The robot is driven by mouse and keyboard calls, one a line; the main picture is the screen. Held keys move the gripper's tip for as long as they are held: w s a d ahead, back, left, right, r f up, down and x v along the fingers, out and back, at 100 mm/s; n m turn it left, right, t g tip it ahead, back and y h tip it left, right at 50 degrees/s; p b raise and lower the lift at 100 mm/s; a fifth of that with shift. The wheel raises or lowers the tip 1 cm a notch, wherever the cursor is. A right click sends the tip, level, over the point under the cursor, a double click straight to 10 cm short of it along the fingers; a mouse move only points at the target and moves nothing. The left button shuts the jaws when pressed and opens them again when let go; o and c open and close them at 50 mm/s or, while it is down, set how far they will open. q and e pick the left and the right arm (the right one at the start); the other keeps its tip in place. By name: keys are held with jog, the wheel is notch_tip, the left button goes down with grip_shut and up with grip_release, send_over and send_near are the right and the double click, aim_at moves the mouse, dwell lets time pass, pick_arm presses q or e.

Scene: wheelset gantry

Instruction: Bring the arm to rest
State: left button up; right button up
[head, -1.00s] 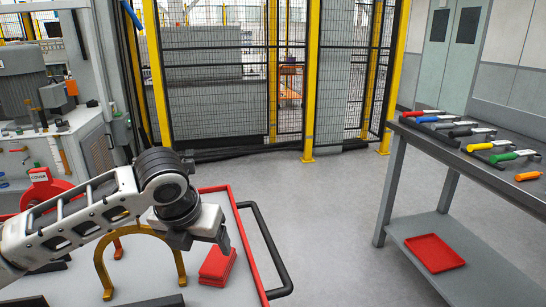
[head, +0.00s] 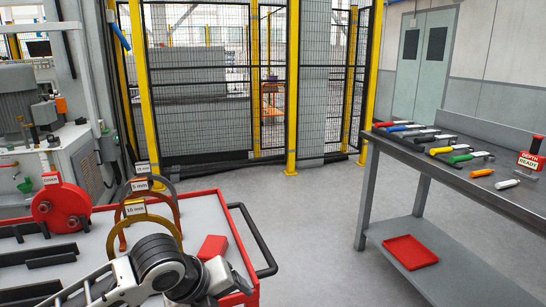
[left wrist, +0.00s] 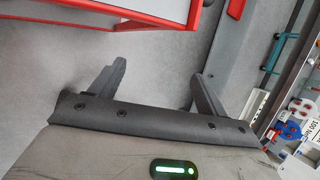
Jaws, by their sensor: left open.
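My left arm comes in from the bottom left of the head view, its dark round wrist joint low in the picture. My left gripper (head: 212,288) is at the lower edge, by the near right part of the red-rimmed cart, and is partly cut off. In the left wrist view the left gripper (left wrist: 160,72) has its two dark fingers wide apart with nothing between them, over grey floor. My right gripper is in neither view.
The red-rimmed cart (head: 232,222) carries gauge arches (head: 160,212), a red cover disc (head: 60,207), a red block (head: 212,247) and dark bars. A workbench (head: 440,172) with several tools stands at right, a red tray (head: 410,251) on its shelf. Floor between is clear.

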pick_arm(q)
jog(key=s+d+f+n+t+h, duration=0.35)
jog(key=s+f+n, duration=0.35)
jog(key=f+n, duration=0.5)
jog(key=s+a+f+n+t+y, duration=0.1)
jog(key=s+a+f+n+y, duration=0.1)
jog(key=s+n, duration=0.4)
jog(key=s+a+f+n+y, duration=0.2)
jog(key=s+a+f+n, duration=0.2)
jog(key=n, duration=0.7)
jog(key=s+a, duration=0.1)
jog(key=a, duration=0.1)
jog(key=shift+s+a+t, duration=0.35)
jog(key=shift+a, duration=0.05)
